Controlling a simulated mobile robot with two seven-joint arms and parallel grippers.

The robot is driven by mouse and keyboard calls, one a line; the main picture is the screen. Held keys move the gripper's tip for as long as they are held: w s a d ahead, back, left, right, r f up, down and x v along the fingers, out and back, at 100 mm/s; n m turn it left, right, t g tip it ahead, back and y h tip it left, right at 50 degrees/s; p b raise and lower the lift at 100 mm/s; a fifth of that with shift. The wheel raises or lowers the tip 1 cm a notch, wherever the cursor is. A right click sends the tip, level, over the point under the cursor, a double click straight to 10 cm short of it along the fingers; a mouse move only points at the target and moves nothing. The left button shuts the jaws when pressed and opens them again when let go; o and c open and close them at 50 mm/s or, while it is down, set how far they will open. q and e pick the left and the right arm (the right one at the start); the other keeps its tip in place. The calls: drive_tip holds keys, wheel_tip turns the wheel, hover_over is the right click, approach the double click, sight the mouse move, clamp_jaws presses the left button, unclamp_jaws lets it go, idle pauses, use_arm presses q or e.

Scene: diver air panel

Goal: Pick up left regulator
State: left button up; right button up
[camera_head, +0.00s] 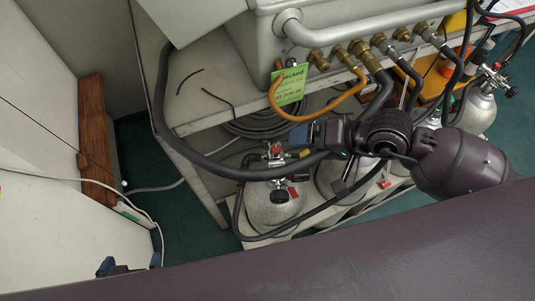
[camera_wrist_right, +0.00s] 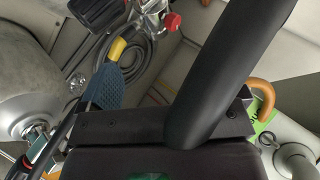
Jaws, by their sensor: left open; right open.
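The left regulator (camera_head: 275,155), with red and black knobs and a yellow part, sits on top of the left grey cylinder (camera_head: 272,208). In the right wrist view the regulator (camera_wrist_right: 152,14) shows at the top with a red knob. My right gripper (camera_head: 312,136) is open just right of and above the regulator, apart from it; one blue fingertip shows clearly. That blue finger also appears in the right wrist view, where a thick black hose (camera_wrist_right: 225,65) crosses in front of the gripper. My left gripper (camera_head: 130,264) is open and empty at the lower left, mostly hidden.
A grey panel box (camera_head: 262,40) with brass fittings stands on the table above. An orange hose (camera_head: 272,108) and green tag (camera_head: 290,84) hang near my right gripper. Black hoses loop around the cylinders. More cylinders (camera_head: 477,108) stand to the right. Floor at left is clear.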

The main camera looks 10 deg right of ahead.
sight(282, 151)
drive_tip(key=shift+n, duration=0.4)
drive_tip(key=b+x, duration=0.1)
drive_tip(key=x, duration=0.4)
drive_tip(key=shift+f, duration=0.1)
drive_tip(key=shift+w+a+f, duration=0.1)
drive_tip(key=shift+a+f, duration=0.1)
drive_tip(key=shift+a, duration=0.05)
drive_tip(key=shift+a+f, duration=0.2)
drive_tip(key=b+x, duration=0.1)
drive_tip(key=x, duration=0.2)
drive_tip(key=shift+a+f, duration=0.1)
drive_tip(key=shift+f, duration=0.15)
drive_tip(key=shift+w+a+f, duration=0.15)
drive_tip(key=shift+a+f, duration=0.05)
drive_tip(key=shift+a, duration=0.05)
drive_tip(key=shift+w+a+f, duration=0.15)
